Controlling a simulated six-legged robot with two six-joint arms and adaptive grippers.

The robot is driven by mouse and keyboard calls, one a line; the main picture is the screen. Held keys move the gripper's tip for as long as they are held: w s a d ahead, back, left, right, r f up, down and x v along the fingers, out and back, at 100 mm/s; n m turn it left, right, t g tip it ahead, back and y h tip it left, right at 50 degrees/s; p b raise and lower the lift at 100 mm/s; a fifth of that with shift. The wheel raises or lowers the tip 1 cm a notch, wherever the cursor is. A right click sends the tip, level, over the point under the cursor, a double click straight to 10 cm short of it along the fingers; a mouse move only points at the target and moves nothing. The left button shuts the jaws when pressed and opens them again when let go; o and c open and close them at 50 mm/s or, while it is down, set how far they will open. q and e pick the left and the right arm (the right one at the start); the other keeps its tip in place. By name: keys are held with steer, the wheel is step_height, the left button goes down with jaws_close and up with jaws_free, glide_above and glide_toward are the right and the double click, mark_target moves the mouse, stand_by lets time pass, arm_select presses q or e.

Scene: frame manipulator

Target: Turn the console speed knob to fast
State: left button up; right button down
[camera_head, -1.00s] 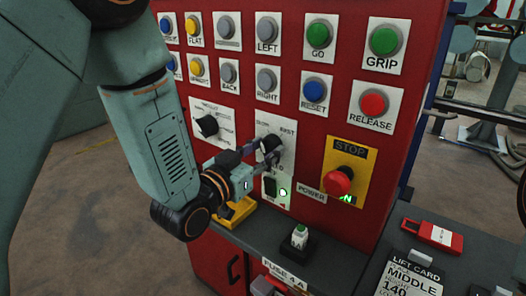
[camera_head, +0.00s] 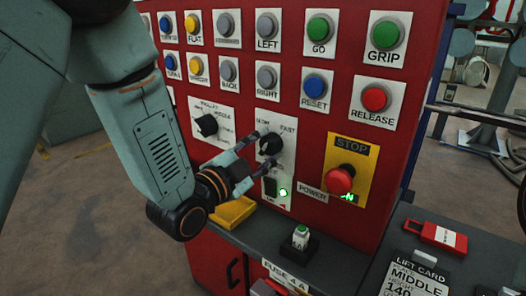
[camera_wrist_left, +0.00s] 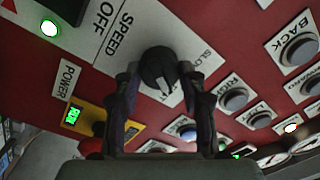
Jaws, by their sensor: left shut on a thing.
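The speed knob (camera_head: 270,144) is a black round knob on a white plate on the red console, with SLOW and FAST lettering above it. In the left wrist view the knob (camera_wrist_left: 156,66) sits between my two fingers, and its white pointer line points down and slightly right, near the partly hidden FAST lettering. My left gripper (camera_head: 263,151) is shut on the knob, one finger on each side; it also shows in the left wrist view (camera_wrist_left: 160,78). My right gripper is not in view.
Another black knob (camera_head: 207,125) is to the left. A lit switch (camera_head: 271,188) is below the speed knob. The red stop button (camera_head: 340,180) projects at the right. Rows of push buttons are above.

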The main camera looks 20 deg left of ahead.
arm_select(q)
steer(key=shift+m, duration=0.6)
steer(key=o, duration=1.2)
steer(key=shift+c, duration=0.2)
steer(key=shift+s, duration=0.1)
steer(key=v, duration=0.7)
steer(key=shift+s+a, duration=0.1)
steer(key=shift+s, duration=0.05)
